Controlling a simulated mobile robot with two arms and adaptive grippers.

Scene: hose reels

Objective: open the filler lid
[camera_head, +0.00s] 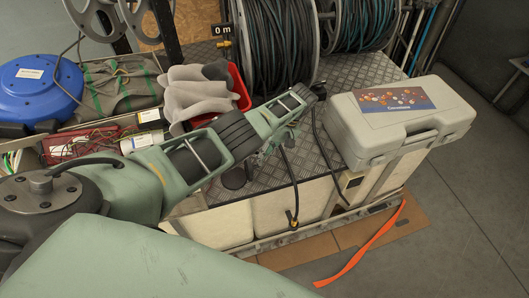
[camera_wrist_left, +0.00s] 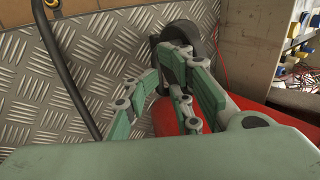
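In the head view my left arm reaches in from the left, and its gripper (camera_head: 283,138) is over the ribbed metal deck, partly hidden behind the wrist. A dark round cap (camera_head: 233,178), which looks like the filler lid, sits near the deck's front edge, partly hidden by the arm. In the left wrist view this cap (camera_wrist_left: 194,38) is just beyond the fingers, with a small black part at its side. There the gripper's (camera_wrist_left: 173,62) fingers bend toward each other and overlap the cap in the picture; contact is unclear. My right gripper is not in view.
A grey case (camera_head: 397,125) stands to the right. A black hose (camera_head: 318,140) rises beside the gripper. Behind are a red bin (camera_head: 243,92), gloves (camera_head: 195,92) and hose reels (camera_head: 275,45). A blue cable reel (camera_head: 38,88) is at left. An orange strap (camera_head: 365,248) lies in front.

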